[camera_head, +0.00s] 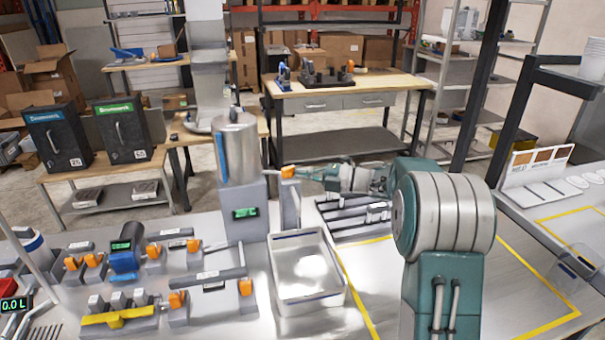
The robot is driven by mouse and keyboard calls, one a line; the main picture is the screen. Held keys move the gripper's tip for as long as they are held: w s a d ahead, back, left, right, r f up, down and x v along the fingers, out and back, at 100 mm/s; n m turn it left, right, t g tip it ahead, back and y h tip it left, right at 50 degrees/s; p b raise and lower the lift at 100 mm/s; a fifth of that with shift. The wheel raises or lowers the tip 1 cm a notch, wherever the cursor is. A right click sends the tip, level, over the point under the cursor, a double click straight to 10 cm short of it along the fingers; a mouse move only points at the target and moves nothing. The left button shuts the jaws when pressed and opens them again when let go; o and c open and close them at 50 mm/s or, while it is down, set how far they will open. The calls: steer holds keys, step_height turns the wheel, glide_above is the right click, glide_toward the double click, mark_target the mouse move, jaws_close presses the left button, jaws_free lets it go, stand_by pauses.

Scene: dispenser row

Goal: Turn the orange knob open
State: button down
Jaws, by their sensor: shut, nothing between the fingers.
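An orange knob (289,172) sits at the right side of the metal cylinder tank (237,150), which stands upright on a grey block with a green display (245,212). My teal arm reaches in from the right, and my gripper (303,173) is at the right side of this knob. The gripper is small in the view and shut, with nothing held. I cannot tell whether its fingertips touch the knob. Below the knob and to its right, an open white tray (312,301) stands on the table.
Several other orange knobs sit on fixtures at the left of the table, such as one on a grey block (176,299). A slotted rack (365,217) lies under my arm. Yellow tape lines mark the tabletop at the right. A workbench (345,88) stands behind.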

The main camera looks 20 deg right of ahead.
steer(key=shift+w, duration=0.1)
steer(key=shift+w+d+n+g+y, duration=0.25)
steer(key=shift+w+n+g+y, duration=0.25)
steer(key=shift+w+n+g, duration=0.5)
steer(key=shift+w+a, duration=0.25)
steer(key=shift+w, duration=0.5)
stand_by(1.1)
steer(key=shift+a, duration=0.15)
